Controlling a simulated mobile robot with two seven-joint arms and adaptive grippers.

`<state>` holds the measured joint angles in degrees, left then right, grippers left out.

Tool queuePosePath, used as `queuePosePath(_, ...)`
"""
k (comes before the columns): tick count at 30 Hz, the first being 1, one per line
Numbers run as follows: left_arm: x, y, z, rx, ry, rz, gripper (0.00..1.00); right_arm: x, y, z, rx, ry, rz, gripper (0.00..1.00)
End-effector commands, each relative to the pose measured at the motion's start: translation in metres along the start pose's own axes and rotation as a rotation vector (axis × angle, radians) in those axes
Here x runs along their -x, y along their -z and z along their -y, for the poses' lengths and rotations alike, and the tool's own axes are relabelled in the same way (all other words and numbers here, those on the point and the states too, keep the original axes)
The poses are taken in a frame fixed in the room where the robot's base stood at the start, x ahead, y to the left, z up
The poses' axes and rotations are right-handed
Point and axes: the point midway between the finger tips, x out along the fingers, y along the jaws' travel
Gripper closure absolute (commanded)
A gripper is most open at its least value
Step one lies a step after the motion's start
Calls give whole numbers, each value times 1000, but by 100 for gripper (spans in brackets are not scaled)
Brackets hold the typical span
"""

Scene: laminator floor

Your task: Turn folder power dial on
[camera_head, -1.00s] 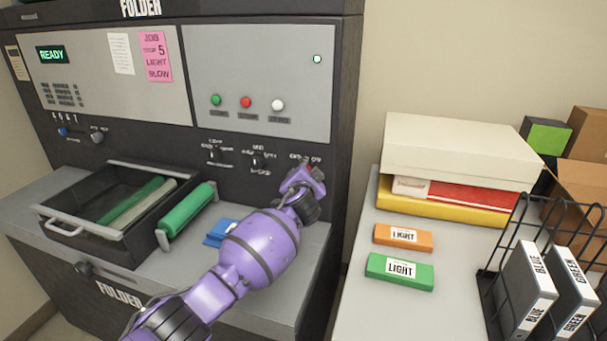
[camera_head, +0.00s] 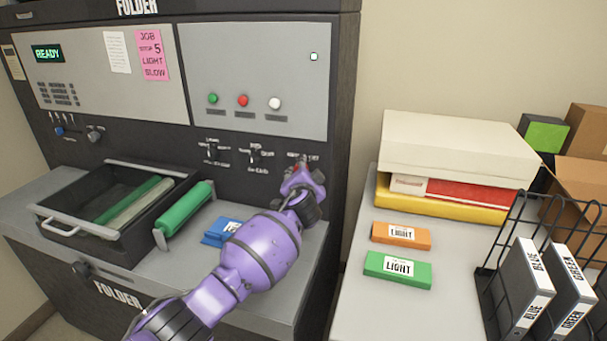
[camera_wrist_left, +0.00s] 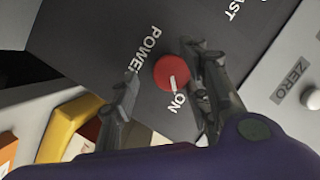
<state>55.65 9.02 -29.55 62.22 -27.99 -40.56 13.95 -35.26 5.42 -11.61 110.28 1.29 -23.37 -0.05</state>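The red power dial (camera_wrist_left: 166,71) shows in the left wrist view on the folder's dark panel, between the words POWER and ON. Its white mark points towards ON. My left gripper (camera_wrist_left: 165,95) is open, with one finger on each side of the dial and visible gaps between. In the head view my left gripper (camera_head: 301,177) is at the right end of the folder's (camera_head: 250,190) control row and hides most of the dial. My right gripper is not in view.
Two black knobs (camera_head: 253,155) sit left of my gripper. An open-topped tray (camera_head: 70,235) and a green roller (camera_head: 187,209) stand on the folder's ledge. A side table (camera_head: 350,285) on the right holds boxes and a wire rack (camera_head: 483,285) with binders.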

Motion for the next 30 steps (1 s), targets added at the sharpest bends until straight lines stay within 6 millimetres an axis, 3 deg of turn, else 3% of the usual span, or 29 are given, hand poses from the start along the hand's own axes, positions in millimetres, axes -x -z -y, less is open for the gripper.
queuePosePath(17, 6, -2, 3, 2, 4, 3, 60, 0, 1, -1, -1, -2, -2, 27)
queuePosePath(23, 35, -1, 2, 3, 4, 0, 60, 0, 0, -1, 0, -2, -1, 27)
queuePosePath(30, 82, 0, 1, 3, 2, 0, 60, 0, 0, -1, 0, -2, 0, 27)
